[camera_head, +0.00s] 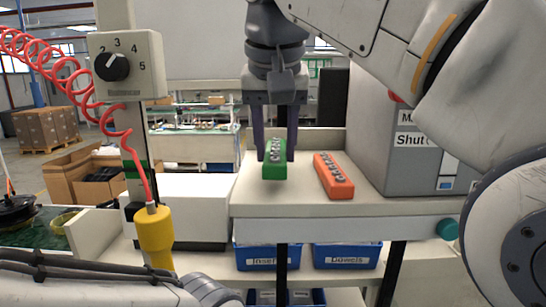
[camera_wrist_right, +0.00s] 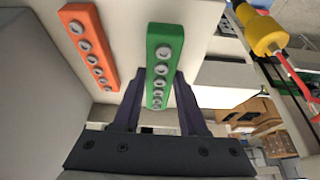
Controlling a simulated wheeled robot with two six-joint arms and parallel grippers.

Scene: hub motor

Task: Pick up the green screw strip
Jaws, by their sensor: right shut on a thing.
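The green screw strip (camera_head: 274,160) is a small green block with a row of silver screws along its top. I cannot tell whether the strip touches the shelf. My left gripper is not in view; only part of my left arm shows at the lower left.
An orange screw strip (camera_head: 333,176) lies on the shelf (camera_head: 300,207) just right of the green one. A grey box (camera_head: 425,160) stands at the right. Blue bins (camera_head: 347,256) sit below. A yellow tool (camera_head: 154,236) hangs on a red coiled cable at the left.

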